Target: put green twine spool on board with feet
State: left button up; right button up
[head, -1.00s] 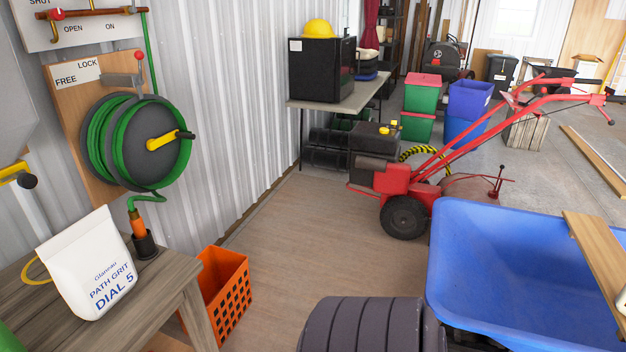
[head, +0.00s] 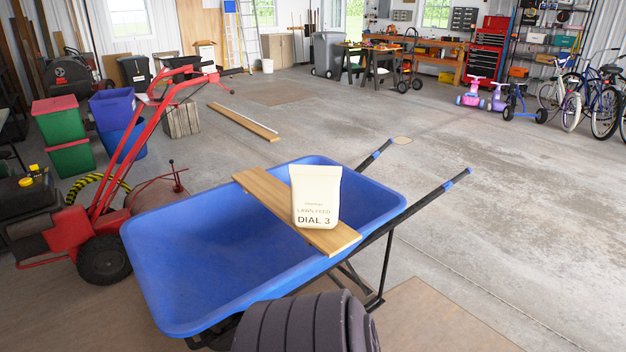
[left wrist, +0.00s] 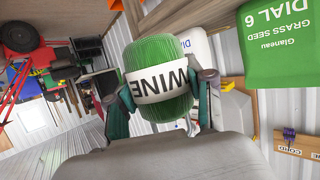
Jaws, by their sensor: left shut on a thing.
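The green twine spool (left wrist: 160,55), with a white label reading "TWINE" upside down in the left wrist view, is held between the fingers of my left gripper (left wrist: 160,90). The fingers are shut on its sides, and it is clear of any surface I can make out. The head view shows neither gripper nor the spool. A board with feet is not recognisable in either current view.
A cream "LAWN FEED DIAL 3" bag (head: 317,195) stands on the plank over the wheelbarrow (head: 190,255). A red tiller (head: 95,225) is at left. Open concrete floor lies to the right. A green grass seed bag (left wrist: 275,40) shows in the left wrist view.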

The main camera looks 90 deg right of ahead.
aim_at(280, 196)
jog(key=l+z, duration=0.1)
jog(key=z, duration=0.35)
jog(key=i+z, duration=0.15)
jog(key=z, duration=0.3)
jog(key=l+z, duration=0.1)
jog(key=z, duration=0.3)
jog(key=i+z, duration=0.15)
jog(key=z, duration=0.3)
jog(key=i+z, duration=0.1)
jog(key=z, duration=0.35)
jog(key=i+j+z, duration=0.15)
jog(key=i+z, duration=0.25)
jog(key=i+j+z, duration=0.2)
jog(key=z, duration=0.2)
jog(key=i+j+z, duration=0.2)
jog(key=j+z, duration=0.2)
jog(key=i+j, duration=0.2)
jog(key=i, duration=0.25)
jog(key=i+j, duration=0.2)
jog(key=i, duration=0.2)
